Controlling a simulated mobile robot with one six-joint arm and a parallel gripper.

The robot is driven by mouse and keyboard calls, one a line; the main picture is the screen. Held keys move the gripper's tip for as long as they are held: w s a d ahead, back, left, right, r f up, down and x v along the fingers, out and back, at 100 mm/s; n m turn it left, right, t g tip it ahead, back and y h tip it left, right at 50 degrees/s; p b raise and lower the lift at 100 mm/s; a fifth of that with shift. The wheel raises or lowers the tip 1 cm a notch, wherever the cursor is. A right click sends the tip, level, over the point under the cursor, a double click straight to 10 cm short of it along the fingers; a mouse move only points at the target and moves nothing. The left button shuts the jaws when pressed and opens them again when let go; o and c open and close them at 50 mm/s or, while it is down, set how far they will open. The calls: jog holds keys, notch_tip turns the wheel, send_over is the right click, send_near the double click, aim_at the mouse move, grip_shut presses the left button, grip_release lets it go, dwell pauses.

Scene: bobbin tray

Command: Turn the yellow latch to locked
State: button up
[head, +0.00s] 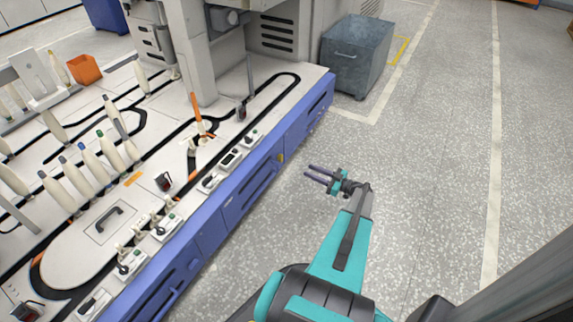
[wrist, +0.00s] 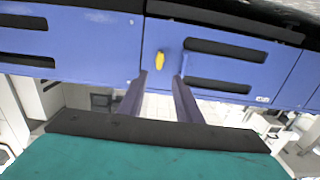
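The yellow latch (wrist: 160,59) is a small upright oblong on the blue side panel (wrist: 90,45) in the wrist view. It sits beside dark slots. In the head view the latch is a small yellow spot (head: 281,158) on the blue front of the machine. My gripper (head: 308,175) is over the floor to the right of that panel, with its fingers pointing at it. In the wrist view my gripper's two fingers (wrist: 160,82) are apart with nothing between them. The latch lies beyond the fingertips, apart from them.
The white machine top (head: 95,225) holds several bobbins and small fittings. A grey metal bin (head: 357,60) stands at the far end of the machine. An orange box (head: 84,69) is on the machine top. The speckled floor (head: 435,150) to the right is clear.

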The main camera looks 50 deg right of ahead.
jog(key=shift+w, duration=0.1)
dwell(0.3)
jog(key=b+x, duration=0.3)
jog(key=x, duration=1)
jog(key=shift+w, duration=0.3)
grip_shut()
